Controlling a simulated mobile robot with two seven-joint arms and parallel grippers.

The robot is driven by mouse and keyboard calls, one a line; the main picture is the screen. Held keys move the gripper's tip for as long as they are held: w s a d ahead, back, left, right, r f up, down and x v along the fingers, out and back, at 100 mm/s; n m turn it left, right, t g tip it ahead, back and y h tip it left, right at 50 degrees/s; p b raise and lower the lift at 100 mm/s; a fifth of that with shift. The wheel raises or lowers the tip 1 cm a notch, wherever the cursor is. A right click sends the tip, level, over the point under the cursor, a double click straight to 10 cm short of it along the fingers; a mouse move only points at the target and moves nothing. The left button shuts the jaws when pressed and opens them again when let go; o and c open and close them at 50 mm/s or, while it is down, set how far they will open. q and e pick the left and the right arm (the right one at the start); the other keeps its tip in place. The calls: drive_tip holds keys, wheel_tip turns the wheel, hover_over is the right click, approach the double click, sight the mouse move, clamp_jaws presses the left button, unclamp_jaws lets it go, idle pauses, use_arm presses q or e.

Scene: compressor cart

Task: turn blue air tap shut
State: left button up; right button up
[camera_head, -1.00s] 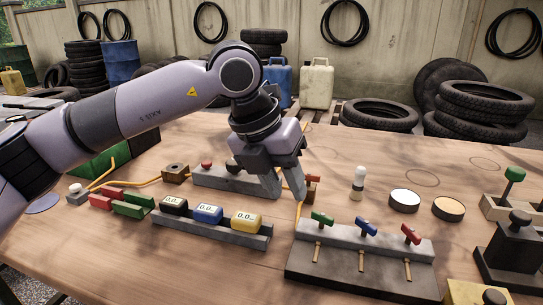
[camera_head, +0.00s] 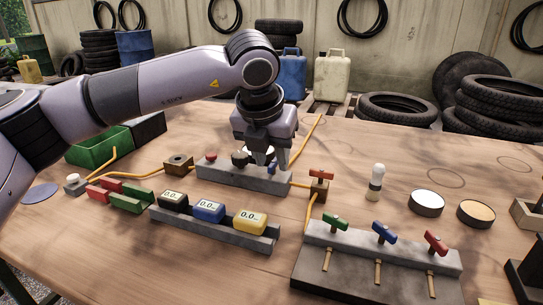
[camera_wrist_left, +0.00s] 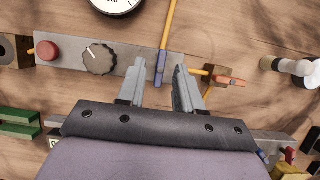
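A small blue tap handle (camera_head: 272,168) sits at the right end of a long grey block (camera_head: 225,177). In the left wrist view the blue handle (camera_wrist_left: 160,69) points along the yellow hose and lies between my fingertips. My left gripper (camera_head: 262,158) points down over the block; it also shows in the left wrist view (camera_wrist_left: 159,73), open, with gaps beside the handle. Another blue-handled tap (camera_head: 384,232) stands between a green one (camera_head: 335,222) and a red one (camera_head: 436,243) on a front block. My right gripper is out of view.
A red button (camera_wrist_left: 47,50) and a black knob (camera_wrist_left: 99,59) share the long block. A round gauge (camera_wrist_left: 118,3) lies beyond it. A red-handled valve (camera_head: 320,183) stands to the right. Meters (camera_head: 209,211) sit in a front rack. Yellow hoses cross the table.

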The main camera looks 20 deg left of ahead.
use_arm(q)
clamp_jaws()
